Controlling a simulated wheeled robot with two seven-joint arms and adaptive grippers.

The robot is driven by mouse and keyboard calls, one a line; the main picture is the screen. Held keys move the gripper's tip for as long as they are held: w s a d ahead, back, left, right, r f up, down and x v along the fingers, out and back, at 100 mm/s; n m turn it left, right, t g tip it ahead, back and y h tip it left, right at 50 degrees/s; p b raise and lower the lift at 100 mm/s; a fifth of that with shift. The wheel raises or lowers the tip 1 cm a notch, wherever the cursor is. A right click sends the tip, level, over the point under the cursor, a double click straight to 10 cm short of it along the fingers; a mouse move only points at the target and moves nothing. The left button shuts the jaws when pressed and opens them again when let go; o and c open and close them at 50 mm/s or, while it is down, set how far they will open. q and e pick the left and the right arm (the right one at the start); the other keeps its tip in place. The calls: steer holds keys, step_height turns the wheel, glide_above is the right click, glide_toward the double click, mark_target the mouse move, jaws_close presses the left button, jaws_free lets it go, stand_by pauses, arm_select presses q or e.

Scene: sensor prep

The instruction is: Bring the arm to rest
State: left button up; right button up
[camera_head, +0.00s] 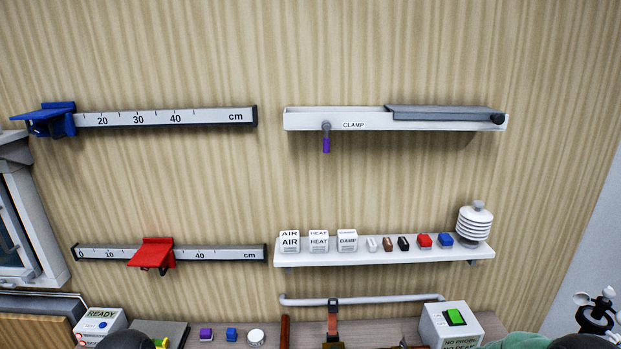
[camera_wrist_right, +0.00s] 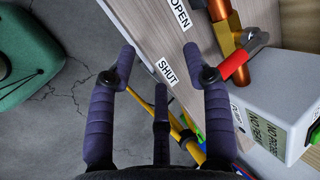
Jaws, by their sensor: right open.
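My right gripper (camera_wrist_right: 159,52) shows in the right wrist view with its dark purple fingers spread apart and nothing between them. It is over the grey floor and the edge of a pale wooden surface that carries OPEN and SHUT labels (camera_wrist_right: 166,70). I cannot clearly make out its fingers in the head view. My left gripper cannot be made out in the head view.
A white box (camera_wrist_right: 270,90) and a red-handled valve (camera_wrist_right: 236,64) stand right of the right gripper. A yellow cable (camera_wrist_right: 188,140) passes below its fingers. A green object (camera_wrist_right: 40,60) is at left.

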steer(key=s+a+f+n+g+b, duration=0.1)
steer(key=s+a+f+n+g, duration=0.1)
steer(key=s+a+f+n, duration=0.3)
steer(key=s+a+f+n+g+y+b, duration=0.1)
steer(key=s+a+f+n+b, duration=0.1)
steer(key=s+a+f+n, duration=0.3)
steer(key=s+a+f+n+g+y+b, duration=0.1)
steer(key=s+a+f+n, duration=0.3)
steer(key=s+f, duration=0.7)
steer(key=s+a+g+b, duration=0.1)
steer(key=s+a, duration=0.1)
steer(key=s, duration=0.4)
steer(key=shift+n+g, duration=0.3)
steer(key=shift+n, duration=0.1)
steer(key=shift+f, duration=0.1)
